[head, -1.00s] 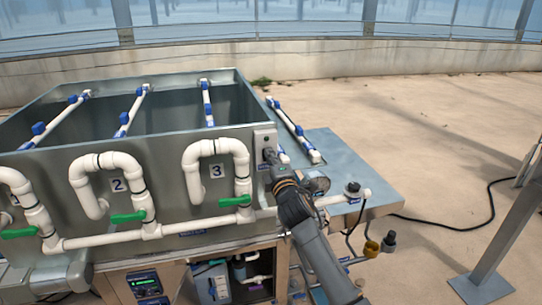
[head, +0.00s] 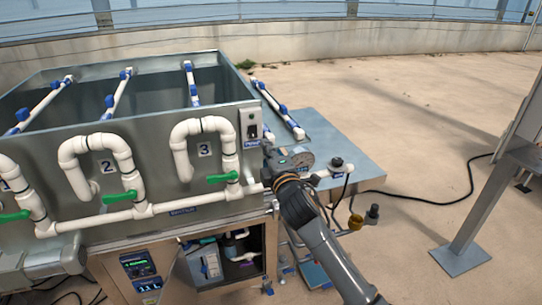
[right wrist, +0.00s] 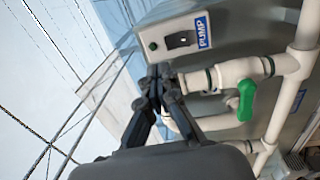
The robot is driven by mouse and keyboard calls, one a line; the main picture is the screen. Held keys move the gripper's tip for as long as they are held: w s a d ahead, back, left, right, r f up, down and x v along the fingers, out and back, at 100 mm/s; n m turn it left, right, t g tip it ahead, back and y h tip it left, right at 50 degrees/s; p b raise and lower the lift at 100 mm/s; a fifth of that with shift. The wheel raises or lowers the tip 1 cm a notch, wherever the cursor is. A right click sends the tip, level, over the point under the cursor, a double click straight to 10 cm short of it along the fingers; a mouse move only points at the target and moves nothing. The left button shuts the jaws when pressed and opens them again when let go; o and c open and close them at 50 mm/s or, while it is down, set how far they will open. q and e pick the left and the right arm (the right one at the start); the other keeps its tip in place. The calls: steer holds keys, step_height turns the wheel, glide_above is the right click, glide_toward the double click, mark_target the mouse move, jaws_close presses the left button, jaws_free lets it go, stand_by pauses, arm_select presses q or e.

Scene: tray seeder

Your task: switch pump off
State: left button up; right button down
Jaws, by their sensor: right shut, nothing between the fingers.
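The pump switch box (head: 251,125) is a light grey plate at the right end of the metal tank's front, with a dark switch (head: 252,131) in it. In the right wrist view the box (right wrist: 160,24) bears a blue PUMP label (right wrist: 203,31), a dark rocker switch (right wrist: 180,40) and a small dark green round spot. I cannot tell the rocker's position. My right gripper (right wrist: 160,74) is shut and empty, its fingertips just below the box and apart from it. In the head view the gripper (head: 268,152) is below and right of the switch. My left gripper is out of view.
White pipes with green-handled valves (head: 222,178) run along the tank front (head: 150,150), close to my right gripper. A metal post (head: 480,215) stands farther right on open floor.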

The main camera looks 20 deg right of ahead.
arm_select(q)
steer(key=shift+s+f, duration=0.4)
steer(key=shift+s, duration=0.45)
arm_select(e)
steer(key=s, duration=0.4)
steer(key=shift+r, duration=0.35)
